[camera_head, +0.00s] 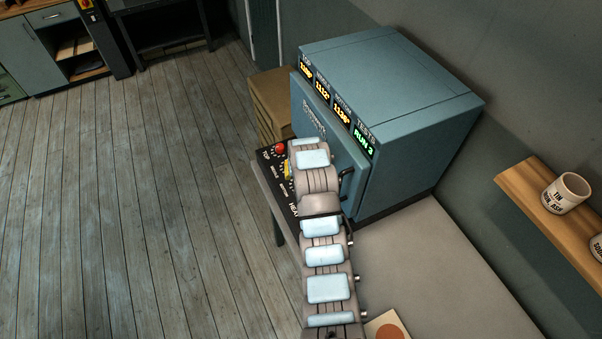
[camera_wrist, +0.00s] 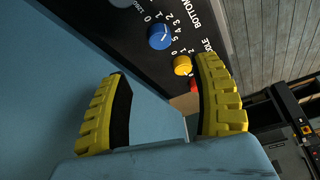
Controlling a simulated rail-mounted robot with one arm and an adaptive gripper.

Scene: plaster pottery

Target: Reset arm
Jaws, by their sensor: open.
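My gripper (camera_wrist: 165,112) shows in the wrist view as two yellow ribbed fingers with dark inner pads, spread apart with nothing between them. Behind it are the blue-grey kiln's surface and a black control panel (camera_wrist: 115,30) with a blue knob (camera_wrist: 160,36), a yellow knob (camera_wrist: 182,65) and part of a red knob (camera_wrist: 195,86). In the head view my arm reaches up to the front of the kiln (camera_head: 395,90), over the panel. My gripper's fingers are hidden there behind the arm.
The kiln stands on a grey table (camera_head: 430,270) with free room at the front. A shelf (camera_head: 530,185) at the right holds a labelled cup (camera_head: 565,194). A brown cabinet (camera_head: 268,100) stands behind the panel. The wooden floor (camera_head: 130,190) at left is clear.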

